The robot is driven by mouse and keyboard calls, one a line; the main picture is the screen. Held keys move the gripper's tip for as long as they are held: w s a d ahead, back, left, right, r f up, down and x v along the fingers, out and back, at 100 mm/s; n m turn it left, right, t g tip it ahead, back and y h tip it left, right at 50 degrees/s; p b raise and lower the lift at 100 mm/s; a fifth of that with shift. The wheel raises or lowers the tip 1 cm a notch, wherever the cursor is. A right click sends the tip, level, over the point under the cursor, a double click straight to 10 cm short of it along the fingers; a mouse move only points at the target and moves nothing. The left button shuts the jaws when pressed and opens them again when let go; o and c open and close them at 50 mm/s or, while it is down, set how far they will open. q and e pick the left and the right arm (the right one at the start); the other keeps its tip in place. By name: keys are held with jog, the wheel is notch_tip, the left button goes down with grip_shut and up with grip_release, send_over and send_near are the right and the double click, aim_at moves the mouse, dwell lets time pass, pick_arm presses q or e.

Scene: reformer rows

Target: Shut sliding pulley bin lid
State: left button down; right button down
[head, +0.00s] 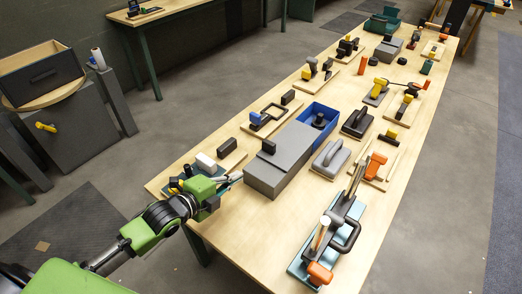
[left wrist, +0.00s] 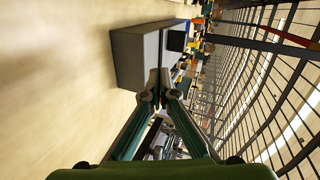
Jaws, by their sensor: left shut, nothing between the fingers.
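The pulley bin (head: 330,112) is blue and stands on the long wooden table, its far end open with a dark object inside. Its grey sliding lid (head: 290,150) lies toward the near end, with a black knob (head: 268,146) on top. The grey body (left wrist: 133,58) and black knob (left wrist: 176,41) also show in the left wrist view. My left gripper (head: 238,178) is shut and empty, just left of the lid's near end; its fingertips (left wrist: 161,82) appear close to the grey face. I cannot tell whether they touch. My right gripper is not in view.
A black-handled block (head: 357,122) and a grey-handled block (head: 329,158) stand right of the bin. A clamp fixture (head: 325,240) lies at the near right. Small blocks on boards (head: 215,162) sit left, by my gripper. Bare tabletop (head: 240,225) lies in front.

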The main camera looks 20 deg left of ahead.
pick_arm(q)
jog(key=w+r+m, duration=0.1)
jog(key=w+r, duration=0.1)
jog(key=p, duration=0.2)
send_near(267, 147)
jog(key=shift+t+h, duration=0.3)
jog(key=x, duration=0.6)
jog(key=shift+w+f, duration=0.3)
jog(key=shift+f, duration=0.1)
